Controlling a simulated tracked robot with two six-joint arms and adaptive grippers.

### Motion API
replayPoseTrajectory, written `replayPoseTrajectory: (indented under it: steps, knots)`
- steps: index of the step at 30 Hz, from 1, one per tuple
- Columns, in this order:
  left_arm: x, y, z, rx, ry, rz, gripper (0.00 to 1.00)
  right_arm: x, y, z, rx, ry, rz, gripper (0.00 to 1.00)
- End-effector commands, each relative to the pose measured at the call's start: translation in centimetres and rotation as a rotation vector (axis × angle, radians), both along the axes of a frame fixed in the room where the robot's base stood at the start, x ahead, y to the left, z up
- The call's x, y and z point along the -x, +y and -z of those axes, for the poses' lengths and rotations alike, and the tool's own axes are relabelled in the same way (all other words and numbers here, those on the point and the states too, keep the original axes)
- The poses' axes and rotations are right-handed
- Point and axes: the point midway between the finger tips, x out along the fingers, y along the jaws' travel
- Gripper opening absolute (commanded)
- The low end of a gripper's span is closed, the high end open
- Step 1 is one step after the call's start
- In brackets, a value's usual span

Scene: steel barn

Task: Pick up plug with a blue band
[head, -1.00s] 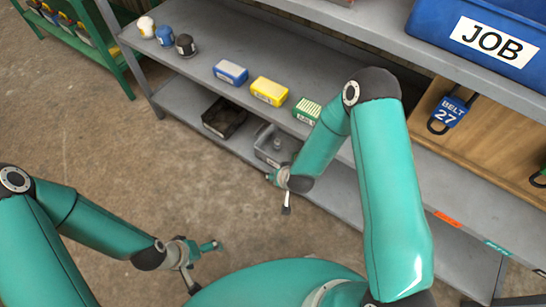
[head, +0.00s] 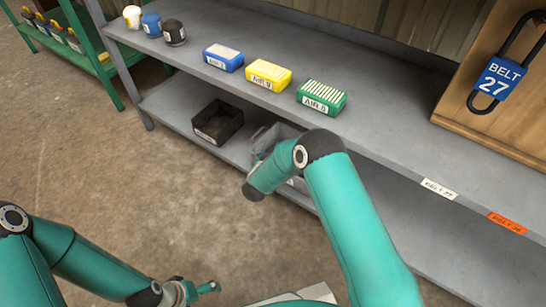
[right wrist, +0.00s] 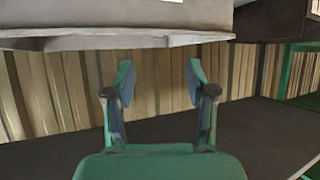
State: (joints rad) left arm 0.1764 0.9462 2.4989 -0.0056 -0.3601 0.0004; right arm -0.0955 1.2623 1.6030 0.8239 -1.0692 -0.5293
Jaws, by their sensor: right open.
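No plug with a blue band can be made out in either view. A grey bin (head: 265,133) on the lower shelf is mostly hidden behind my right arm in the head view, so its contents do not show. In the right wrist view, which appears upside down, the grey bin (right wrist: 120,22) hangs at the top with its rim towards the fingers. My right gripper (right wrist: 157,82) is open, with nothing between its fingers, near that rim. My left gripper (head: 195,290) is low at the bottom of the head view, away from the shelves; its jaws are unclear.
A dark bin (head: 217,122) stands left of the grey one. The upper shelf (head: 395,140) overhangs them, carrying blue, yellow and green boxes (head: 321,97) and several small capped jars (head: 152,24). A board with a BELT 27 padlock (head: 497,82) stands right. Floor in front is clear.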

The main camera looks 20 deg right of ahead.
Motion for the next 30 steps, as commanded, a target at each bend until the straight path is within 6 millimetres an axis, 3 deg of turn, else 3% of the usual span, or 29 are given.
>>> replayPoseTrajectory:
  steps: [3, 9, 16, 22, 30]
  knots:
    - [0.0, 0.0, 1.5, 0.0, 0.0, 0.0, 0.97, -2.1, -1.3, 1.8, -0.001, -0.002, 0.002, 0.56]
    - [0.0, 0.0, 2.7, 0.0, 0.0, 0.0, 0.97, -4.5, -2.6, 3.2, -0.001, 0.0, 0.0, 0.56]
    - [0.0, 0.0, 3.3, 0.0, 0.0, 0.0, 0.97, -5.6, -3.3, 3.8, -0.001, 0.001, -0.001, 0.56]
    - [0.0, 0.0, 5.5, 0.0, 0.0, 0.0, 0.97, -7.4, -4.7, 5.5, -0.001, -0.002, 0.001, 0.56]
    - [0.0, 0.0, 6.2, 0.0, 0.0, 0.0, 0.97, -9.0, -5.5, 6.1, -0.001, 0.001, -0.003, 0.56]
